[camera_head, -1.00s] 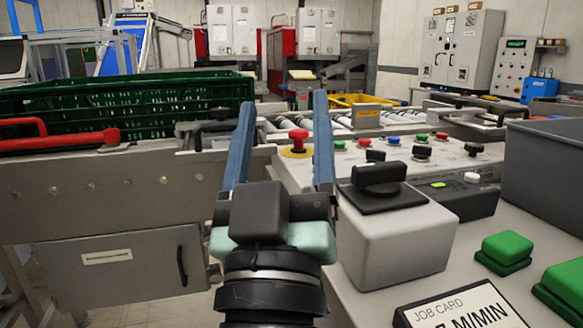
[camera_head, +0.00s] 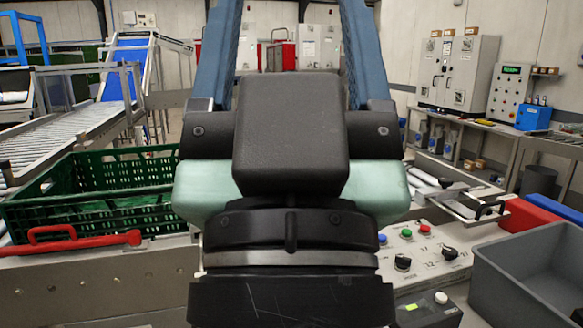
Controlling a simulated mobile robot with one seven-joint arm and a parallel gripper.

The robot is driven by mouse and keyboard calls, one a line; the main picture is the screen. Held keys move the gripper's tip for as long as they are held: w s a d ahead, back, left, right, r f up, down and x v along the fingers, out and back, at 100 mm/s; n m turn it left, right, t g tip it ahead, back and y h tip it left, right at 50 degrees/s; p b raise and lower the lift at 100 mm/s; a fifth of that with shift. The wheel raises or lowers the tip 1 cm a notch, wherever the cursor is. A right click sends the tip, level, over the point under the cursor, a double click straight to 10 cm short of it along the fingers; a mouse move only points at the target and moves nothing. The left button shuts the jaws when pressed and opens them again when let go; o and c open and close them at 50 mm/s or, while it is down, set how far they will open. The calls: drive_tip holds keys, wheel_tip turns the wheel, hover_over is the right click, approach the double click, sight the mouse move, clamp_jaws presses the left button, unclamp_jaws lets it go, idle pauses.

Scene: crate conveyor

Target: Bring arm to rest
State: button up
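My gripper (camera_head: 288,50) fills the middle of the view, close to the camera and pointing up and away. Its two blue fingers stand wide apart, with nothing visible between them; their tips run out of the top of the frame. It is raised above the conveyor and the control panel (camera_head: 425,265), touching nothing that I can see. The dark wrist hides the middle of the conveyor and part of the panel.
A green crate (camera_head: 105,208) sits at the left, behind a red handle (camera_head: 75,240). A grey bin (camera_head: 535,268) stands at the lower right. Cabinets (camera_head: 457,75) line the back wall. A roller conveyor (camera_head: 50,140) runs at the far left.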

wheel_tip(320, 180, up, 15)
drive_tip(key=p, duration=1.2)
drive_tip(key=shift+p, duration=0.3)
